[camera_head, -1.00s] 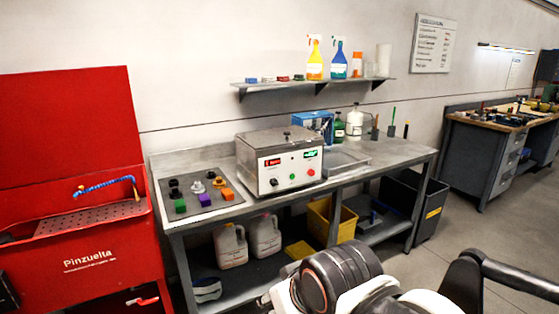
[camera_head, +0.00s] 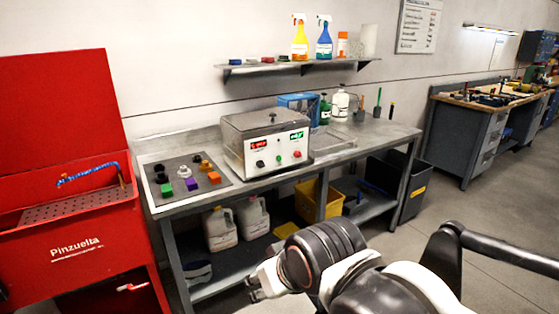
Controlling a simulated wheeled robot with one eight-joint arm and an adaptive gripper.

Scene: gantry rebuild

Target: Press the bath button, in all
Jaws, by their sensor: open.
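The bath (camera_head: 266,143) is a grey metal box with a lid and a white front panel, standing on the steel bench. Its panel has a red display (camera_head: 268,145) and a green display (camera_head: 297,135). Below them are a black knob (camera_head: 261,163), a small green button (camera_head: 279,158) and a red button (camera_head: 297,154). Labels are too small to read. My gripper (camera_head: 254,287) is at the bottom of the view, open, in front of the bench and lower than the bath in the picture. It appears empty and clear of the bath. Its fingers are small and partly unclear.
A dark mat (camera_head: 226,182) with several coloured parts lies left of the bath on the bench (camera_head: 345,155). A red parts washer (camera_head: 70,235) stands at the left. Jugs (camera_head: 220,228) and a yellow bin (camera_head: 308,201) are under the bench. Floor at right is clear.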

